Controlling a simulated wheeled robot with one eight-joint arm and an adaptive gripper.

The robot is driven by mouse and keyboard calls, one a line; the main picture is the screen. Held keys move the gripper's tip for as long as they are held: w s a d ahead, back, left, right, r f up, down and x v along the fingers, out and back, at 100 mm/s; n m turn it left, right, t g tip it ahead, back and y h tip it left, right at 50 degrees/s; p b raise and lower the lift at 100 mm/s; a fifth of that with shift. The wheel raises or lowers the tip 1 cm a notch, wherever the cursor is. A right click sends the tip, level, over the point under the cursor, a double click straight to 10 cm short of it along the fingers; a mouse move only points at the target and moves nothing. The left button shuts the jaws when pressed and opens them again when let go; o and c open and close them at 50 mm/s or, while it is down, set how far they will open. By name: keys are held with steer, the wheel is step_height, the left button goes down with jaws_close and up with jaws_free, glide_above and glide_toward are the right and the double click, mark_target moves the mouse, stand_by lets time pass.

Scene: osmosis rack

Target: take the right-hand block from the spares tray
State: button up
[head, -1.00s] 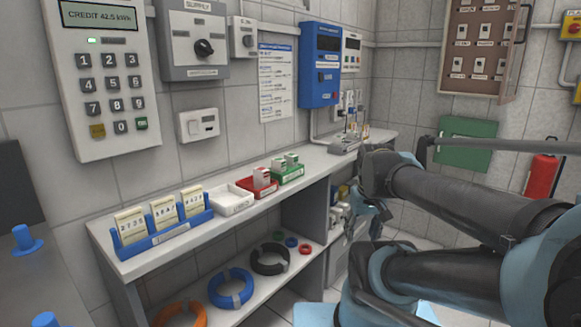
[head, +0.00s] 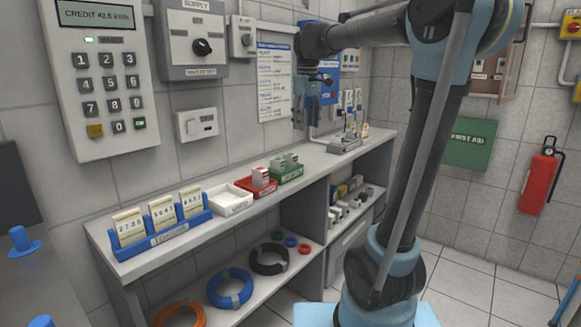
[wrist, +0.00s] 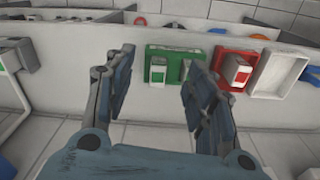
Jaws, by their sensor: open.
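The green tray (head: 290,176) stands on the shelf top and holds small pale blocks (head: 291,160). The red tray (head: 264,190), just left of it, also holds a pale block (head: 259,177). I cannot read which label says spares. My gripper (head: 307,120) points down, raised above the shelf, apart from the trays. In the wrist view, my gripper (wrist: 158,64) is open and empty, with the green tray (wrist: 173,70) showing beyond its fingers. One block (wrist: 158,71) shows between them; the right finger partly covers the tray's right part. The red tray (wrist: 222,57) is right of it there.
An empty white tray (head: 218,199) and a blue rack (head: 163,238) of number cards stand left on the shelf. A grey tray (head: 343,149) with upright items is at the far end. Wall boxes line the back. Cable coils (head: 230,288) lie on the lower shelf.

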step_height(320, 180, up, 3)
steer(key=n, duration=0.2)
glide_above(290, 154)
step_height(290, 154, down, 17)
steer(key=shift+f, duration=0.2)
stand_by(0.4)
jaws_close()
